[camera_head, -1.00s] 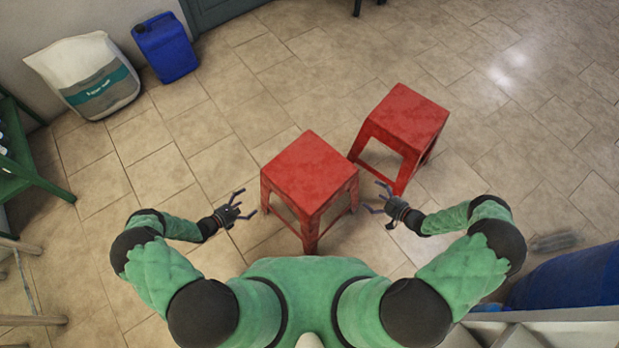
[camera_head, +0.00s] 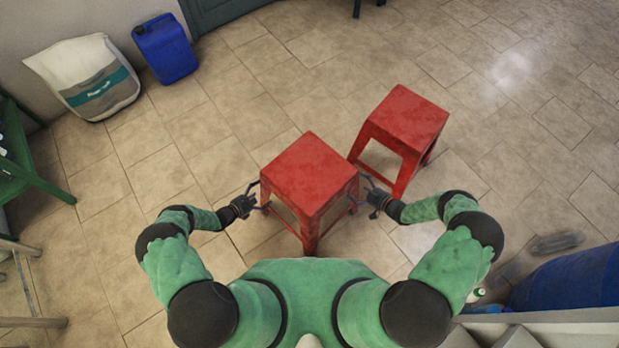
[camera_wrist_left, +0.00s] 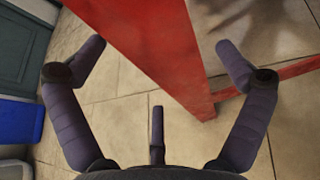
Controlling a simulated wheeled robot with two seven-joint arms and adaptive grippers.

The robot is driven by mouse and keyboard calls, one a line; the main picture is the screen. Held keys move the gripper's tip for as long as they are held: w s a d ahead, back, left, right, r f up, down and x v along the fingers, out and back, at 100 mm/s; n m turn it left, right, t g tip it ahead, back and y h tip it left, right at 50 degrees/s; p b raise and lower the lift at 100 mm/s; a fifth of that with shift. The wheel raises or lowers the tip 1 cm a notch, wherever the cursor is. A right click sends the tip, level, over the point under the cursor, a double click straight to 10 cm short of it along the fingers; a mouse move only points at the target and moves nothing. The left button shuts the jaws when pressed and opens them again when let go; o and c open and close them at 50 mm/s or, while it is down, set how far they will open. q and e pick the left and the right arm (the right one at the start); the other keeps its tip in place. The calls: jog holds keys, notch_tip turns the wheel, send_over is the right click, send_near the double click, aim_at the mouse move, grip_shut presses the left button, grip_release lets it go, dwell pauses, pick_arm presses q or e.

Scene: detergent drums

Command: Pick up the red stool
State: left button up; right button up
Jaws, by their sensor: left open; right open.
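Two red stools stand upright on the tiled floor. The nearer red stool (camera_head: 309,176) is right in front of me, between my two grippers. The other red stool (camera_head: 408,117) stands behind it to the right. My left gripper (camera_head: 258,196) is open at the left side of the nearer stool. In the left wrist view a red leg (camera_wrist_left: 165,50) of the stool lies in front of and partly between the open fingers (camera_wrist_left: 165,70). My right gripper (camera_head: 363,189) is open at the right side of the nearer stool. Whether either gripper touches the stool I cannot tell.
A white sack (camera_head: 86,78) and a blue canister (camera_head: 165,48) stand by the wall at upper left. A green rack (camera_head: 35,178) is at the left edge. A blue drum (camera_head: 570,280) is at lower right. The floor beyond the stools is clear.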

pick_arm(q)
jog(key=shift+x, duration=1.1)
pick_arm(e)
jog(key=shift+x, duration=1.1)
pick_arm(q)
jog(key=c, duration=1.7)
pick_arm(e)
jog(key=c, duration=1.6)
